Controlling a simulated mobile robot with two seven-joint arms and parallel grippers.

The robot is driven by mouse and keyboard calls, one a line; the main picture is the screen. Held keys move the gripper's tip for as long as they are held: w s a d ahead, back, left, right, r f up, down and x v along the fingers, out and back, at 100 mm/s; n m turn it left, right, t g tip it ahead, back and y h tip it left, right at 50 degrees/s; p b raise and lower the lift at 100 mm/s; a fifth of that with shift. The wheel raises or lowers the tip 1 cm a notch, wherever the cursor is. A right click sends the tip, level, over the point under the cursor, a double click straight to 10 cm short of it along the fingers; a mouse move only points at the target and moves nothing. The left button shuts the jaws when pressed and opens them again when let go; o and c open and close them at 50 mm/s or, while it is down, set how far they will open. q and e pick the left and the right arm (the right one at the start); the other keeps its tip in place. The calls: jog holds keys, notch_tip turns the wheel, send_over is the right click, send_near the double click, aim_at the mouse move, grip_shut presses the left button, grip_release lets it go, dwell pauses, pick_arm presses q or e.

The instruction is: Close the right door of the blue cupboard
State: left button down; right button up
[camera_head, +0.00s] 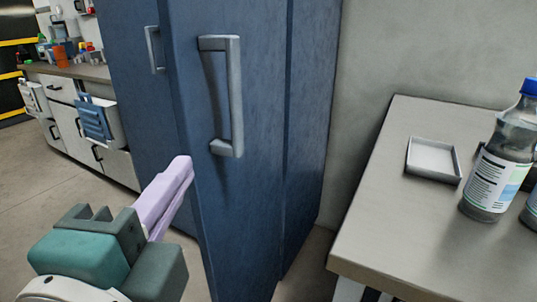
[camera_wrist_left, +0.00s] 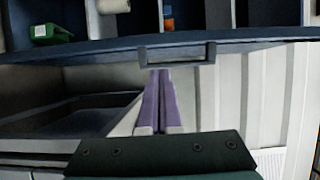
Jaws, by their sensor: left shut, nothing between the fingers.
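The blue cupboard's right door (camera_head: 258,120) fills the middle of the head view, with a grey bar handle (camera_head: 235,100) on its face. Its near edge stands out in front of the left door (camera_head: 135,75), which has its own handle (camera_head: 152,48). How far it stands from its frame I cannot tell. My left gripper (camera_head: 182,170) is shut and empty, its pale purple fingers by the door's near edge, below and left of the handle. In the left wrist view the shut fingers (camera_wrist_left: 160,98) point at a grey handle (camera_wrist_left: 178,54); contact is unclear.
A grey table (camera_head: 405,220) at the right bears a small tray (camera_head: 433,160) and a bottle (camera_head: 498,160) with a blue cap. A white counter (camera_head: 75,125) stands far left, with open floor before it. Dark shelf compartments holding a green item (camera_wrist_left: 50,30) show in the wrist view.

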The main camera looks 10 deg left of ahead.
aim_at(208, 132)
pick_arm(q)
jog(key=w, duration=0.3)
jog(key=w+p, duration=0.1)
jog(key=w, duration=0.5)
jog(key=shift+w+a+r, duration=0.15)
jog(key=shift+a+r, duration=0.05)
jog(key=shift+a, duration=0.15)
jog(key=shift+w+p, duration=0.3)
jog(key=shift+w, duration=0.25)
pick_arm(e)
jog(key=shift+w+r, duration=0.4)
jog(key=shift+r, duration=0.45)
pick_arm(q)
jog(key=shift+a, duration=0.1)
